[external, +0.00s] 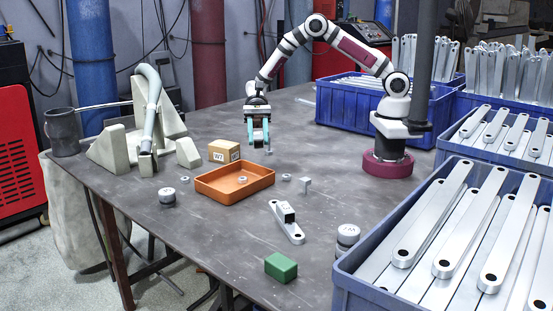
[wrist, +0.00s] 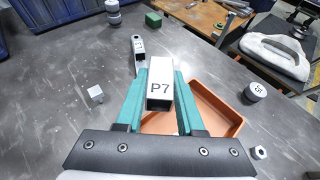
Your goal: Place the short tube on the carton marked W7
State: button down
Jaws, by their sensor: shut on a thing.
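My gripper (external: 261,146) is above the table, behind the orange tray and to the right of the carton. Its teal fingers (wrist: 160,100) are shut on a short square metal tube (wrist: 160,84), which has a light face marked P7 and a dark open end. The carton marked W7 (external: 224,151) is a small brown box standing on the table just behind the tray. Its top looks bare. The carton does not show in the wrist view.
The orange tray (external: 266,182) holds a small nut. A metal cube (external: 305,185), a green block (external: 280,267) and weights stand nearby. Blue crates of brackets line the right; grey fixtures (external: 108,151) stand left.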

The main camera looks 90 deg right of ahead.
jog(key=w+d+r+m+t+h, duration=0.15)
jog(key=d+m+t, duration=0.35)
jog(key=d, duration=1)
jog(key=w+d+r+m+t+h, duration=0.15)
jog(key=d+m+t, duration=0.3)
jog(key=d, duration=1.05)
send_over(222, 142)
jog(key=shift+n+h, duration=0.25)
jog(key=shift+h, duration=0.15)
notch_tip(222, 142, down, 6)
jog(key=shift+s+a+f, duration=0.1)
jog(key=shift+a+f, duration=0.05)
jog(key=shift+f, duration=1.95)
jog(key=c, duration=0.5)
grip_release()
jog(key=shift+f, duration=0.1)
